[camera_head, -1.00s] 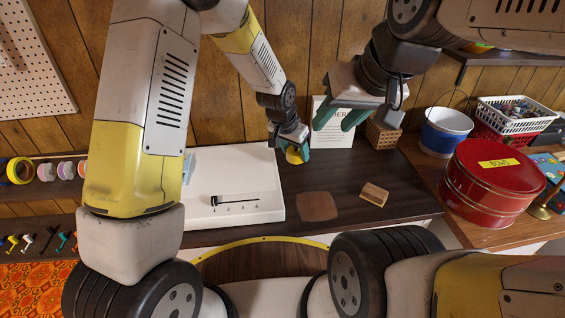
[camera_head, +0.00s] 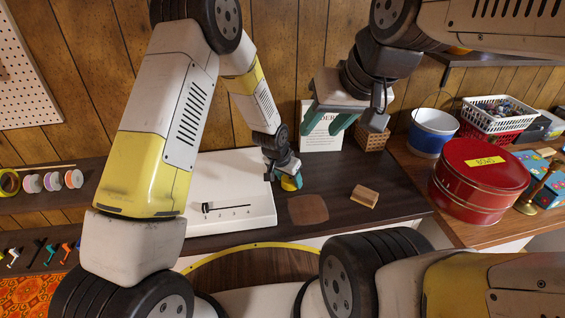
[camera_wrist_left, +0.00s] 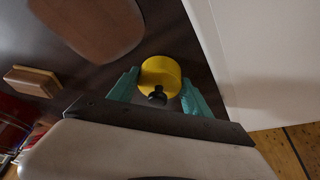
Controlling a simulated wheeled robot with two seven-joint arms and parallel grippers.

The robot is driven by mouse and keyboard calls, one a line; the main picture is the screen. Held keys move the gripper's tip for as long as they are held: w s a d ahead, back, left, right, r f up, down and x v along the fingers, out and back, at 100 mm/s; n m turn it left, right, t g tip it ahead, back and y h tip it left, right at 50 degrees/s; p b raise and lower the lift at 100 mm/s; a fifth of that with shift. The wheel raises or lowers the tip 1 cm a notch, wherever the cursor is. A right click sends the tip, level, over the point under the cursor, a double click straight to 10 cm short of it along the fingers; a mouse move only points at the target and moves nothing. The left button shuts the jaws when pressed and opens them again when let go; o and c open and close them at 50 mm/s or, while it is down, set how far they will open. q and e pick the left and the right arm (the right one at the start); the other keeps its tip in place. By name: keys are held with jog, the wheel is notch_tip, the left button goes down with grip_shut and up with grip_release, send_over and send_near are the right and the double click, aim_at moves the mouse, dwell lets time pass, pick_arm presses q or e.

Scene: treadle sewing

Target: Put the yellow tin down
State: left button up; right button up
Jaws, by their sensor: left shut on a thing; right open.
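The yellow tin (camera_wrist_left: 161,72) is round with a dark knob on top. It sits between the teal fingers of my left gripper (camera_wrist_left: 158,92) in the left wrist view, and the gripper is shut on it. In the head view my left gripper (camera_head: 286,180) is low over the dark tabletop, and the tin (camera_head: 289,184) shows only in part behind the fingers. I cannot tell whether the tin touches the table. My right gripper (camera_head: 328,122) is open and empty, higher up, in front of the white card.
A white slab with a slider (camera_head: 240,222) lies left of the tin. A brown patch (camera_head: 308,209) and a small wooden block (camera_head: 364,196) are to its right. A wicker basket (camera_head: 373,138), blue bucket (camera_head: 432,132) and red tin (camera_head: 480,180) stand farther right.

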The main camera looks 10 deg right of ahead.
pick_arm(q)
jog(key=shift+f, duration=0.15)
jog(key=o, duration=1.5)
